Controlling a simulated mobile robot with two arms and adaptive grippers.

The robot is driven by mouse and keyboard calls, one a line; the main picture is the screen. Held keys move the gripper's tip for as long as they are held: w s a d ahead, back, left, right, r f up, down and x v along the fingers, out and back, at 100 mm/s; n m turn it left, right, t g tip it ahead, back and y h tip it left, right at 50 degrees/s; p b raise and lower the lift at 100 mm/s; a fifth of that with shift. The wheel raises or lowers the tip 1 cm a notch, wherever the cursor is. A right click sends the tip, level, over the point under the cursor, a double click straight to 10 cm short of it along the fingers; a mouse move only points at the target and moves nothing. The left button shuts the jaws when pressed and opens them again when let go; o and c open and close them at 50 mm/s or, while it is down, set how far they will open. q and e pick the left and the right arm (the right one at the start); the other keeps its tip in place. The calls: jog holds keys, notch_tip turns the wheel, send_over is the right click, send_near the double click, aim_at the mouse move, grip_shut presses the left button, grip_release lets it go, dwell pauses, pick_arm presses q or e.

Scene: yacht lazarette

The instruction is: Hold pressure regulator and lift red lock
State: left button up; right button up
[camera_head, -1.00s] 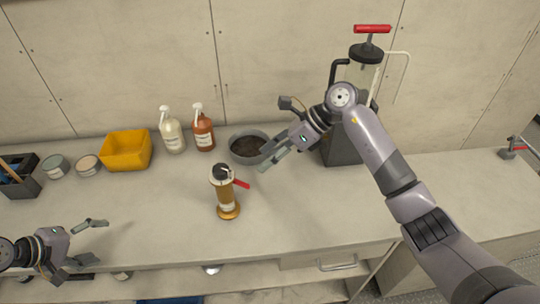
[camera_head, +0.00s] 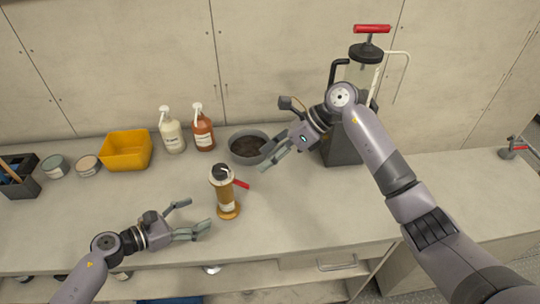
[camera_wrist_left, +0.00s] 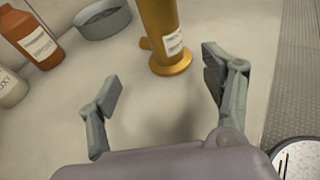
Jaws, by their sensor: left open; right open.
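The pressure regulator (camera_head: 226,193) is a brass-coloured upright cylinder with a dark top, standing on the counter. The red lock (camera_head: 241,184) sticks out to the right near its top. My left gripper (camera_head: 196,218) is open and empty, just left of the regulator's lower body and apart from it. In the left wrist view the regulator's lower body and base (camera_wrist_left: 168,50) show ahead of the open fingers; its top and the red lock are out of that view. My right gripper (camera_head: 270,160) is open and empty, above and right of the regulator, beside the grey bowl.
The grey bowl (camera_head: 233,148) stands behind the regulator. Two pump bottles (camera_head: 172,135), a yellow bin (camera_head: 125,165), tins and a dark caddy line the back left. A tall pump device (camera_head: 345,148) stands behind my right arm. The counter right of the regulator is clear.

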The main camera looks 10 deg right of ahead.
aim_at(220, 210)
pick_arm(q)
jog(key=x, duration=1)
jog(key=shift+s, duration=0.1)
jog(key=shift+c, duration=0.4)
jog(key=shift+s+f, duration=0.15)
jog(key=shift+s, duration=0.1)
jog(key=c, duration=1.2)
jog(key=o, duration=1.1)
jog(key=shift+f, duration=0.2)
jog(key=shift+c, duration=0.2)
jog(key=shift+a+r, duration=0.1)
jog(key=shift+a, duration=0.1)
jog(key=shift+s+a+r, duration=0.2)
jog(key=shift+a+r, duration=0.05)
jog(key=shift+a, duration=0.15)
jog(key=shift+r, duration=0.15)
